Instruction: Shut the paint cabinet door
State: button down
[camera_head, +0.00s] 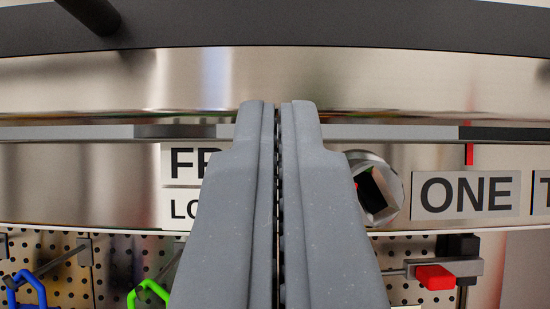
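My gripper (278,106) fills the middle of the view, its two grey fingers pointing away from me. The fingers lie together with only a thin dark line between them, and I see nothing held. They stand in front of a brushed steel face (100,185) and a long horizontal bar or edge (390,132). I cannot tell which steel part, if any, is the paint cabinet door, or whether it stands open. I cannot tell whether the fingertips touch the steel. The fingers hide the centre of the face and part of a label (185,163).
A metal ring with an angular opening (392,190) sits right of my fingers, beside a label reading "ONE" (465,195). Below is a perforated panel (115,270) with a blue hook-like item (25,288), a green one (148,290) and a red-ended tool (435,277). A dark band (300,25) crosses the top.

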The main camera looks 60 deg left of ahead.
jog(key=shift+a, duration=0.3)
jog(key=shift+d, duration=0.1)
